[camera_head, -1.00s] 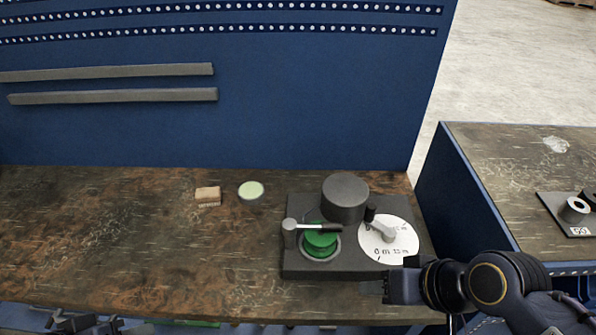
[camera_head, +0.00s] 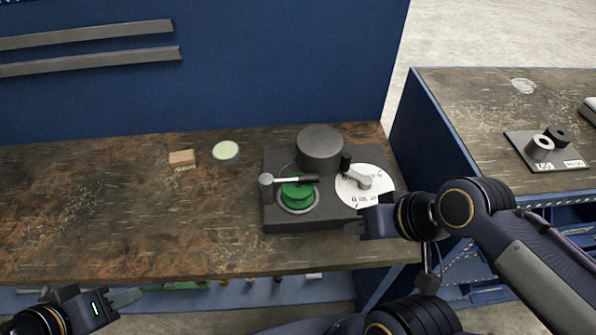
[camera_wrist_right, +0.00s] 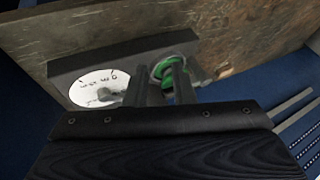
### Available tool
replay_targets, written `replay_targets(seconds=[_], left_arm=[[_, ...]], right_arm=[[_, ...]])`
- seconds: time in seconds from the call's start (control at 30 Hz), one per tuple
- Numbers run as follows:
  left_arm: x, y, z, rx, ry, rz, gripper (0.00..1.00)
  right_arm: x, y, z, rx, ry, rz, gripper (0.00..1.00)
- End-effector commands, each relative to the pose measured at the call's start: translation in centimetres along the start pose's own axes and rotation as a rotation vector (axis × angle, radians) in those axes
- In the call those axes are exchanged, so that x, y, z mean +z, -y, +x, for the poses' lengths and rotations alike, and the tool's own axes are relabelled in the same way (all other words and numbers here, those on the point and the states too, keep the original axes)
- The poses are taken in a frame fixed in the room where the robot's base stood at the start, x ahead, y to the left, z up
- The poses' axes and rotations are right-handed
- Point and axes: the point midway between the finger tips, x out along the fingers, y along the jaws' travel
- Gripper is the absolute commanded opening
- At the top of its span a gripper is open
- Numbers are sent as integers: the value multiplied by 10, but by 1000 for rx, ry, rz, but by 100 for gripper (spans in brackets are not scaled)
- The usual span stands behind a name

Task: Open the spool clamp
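The spool clamp is a bar with a dark end (camera_head: 296,180) on a silver post (camera_head: 266,183). The bar lies across the top of the green spool (camera_head: 297,194), which sits in a ring on the dark device base (camera_head: 310,222). The spool also shows in the right wrist view (camera_wrist_right: 163,72). My right gripper (camera_head: 354,229) is at the base's front right edge, right of the clamp and apart from it. In the wrist view its two fingers (camera_wrist_right: 162,88) stand apart with nothing held. My left gripper (camera_head: 130,297) is in front of the bench at lower left, its opening unclear.
A dark cylinder (camera_head: 320,148) and a white dial (camera_head: 357,198) with a grey crank (camera_head: 372,178) share the base. A wooden block (camera_head: 182,158) and a pale green disc (camera_head: 226,150) lie to the left. The left bench top (camera_head: 110,220) is clear.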

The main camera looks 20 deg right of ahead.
Motion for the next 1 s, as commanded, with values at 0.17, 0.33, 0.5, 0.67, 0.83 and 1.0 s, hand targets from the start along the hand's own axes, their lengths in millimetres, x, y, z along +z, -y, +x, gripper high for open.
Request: replay_targets(seconds=[0.17, 0.33, 0.5, 0.67, 0.83, 1.0], left_arm=[[2, 2, 5, 0, 0, 0, 36], [5, 5, 10, 0, 0, 0, 36], [7, 7, 15, 0, 0, 0, 36], [9, 8, 17, 0, 0, 0, 36], [9, 8, 18, 0, 0, 0, 36], [9, 8, 18, 0, 0, 0, 36]], right_arm=[[-38, 0, 0, 51, 67, -9, 0], [-98, 10, 10, 165, 120, -10, 0], [-152, 31, 29, 291, 118, -5, 0], [-184, 52, 44, 377, 89, 2, 0], [-198, 63, 51, 416, 67, 10, 0], [-200, 64, 52, 421, 63, 12, 0]])
